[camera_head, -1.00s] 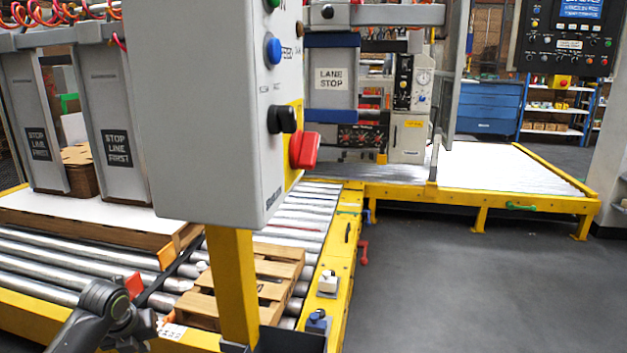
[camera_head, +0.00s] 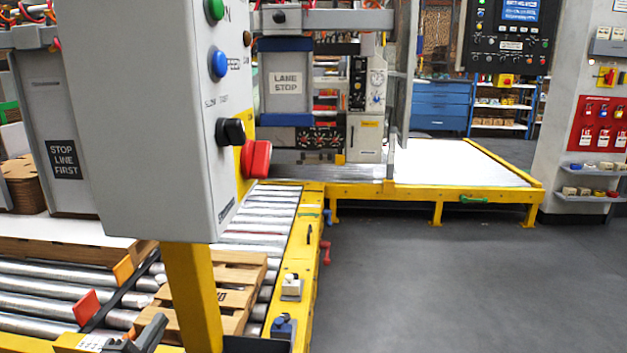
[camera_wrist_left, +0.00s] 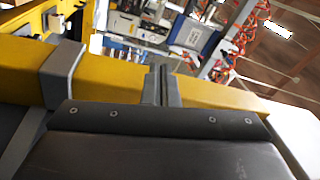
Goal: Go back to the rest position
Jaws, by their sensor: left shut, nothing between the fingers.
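My left gripper (camera_head: 150,332) shows only as a small dark part at the bottom left edge of the head view, in front of the yellow conveyor rail and left of the yellow post (camera_head: 192,295). In the left wrist view its two fingers (camera_wrist_left: 161,84) lie together, shut with nothing between them. A yellow beam (camera_wrist_left: 215,93) passes behind them there. My right gripper is in neither view.
A grey control box (camera_head: 150,120) with a red knob (camera_head: 256,158) stands on the post, close in front. Rollers (camera_head: 262,222) and a wooden pallet (camera_head: 232,285) lie beyond. Open grey floor (camera_head: 450,285) lies to the right.

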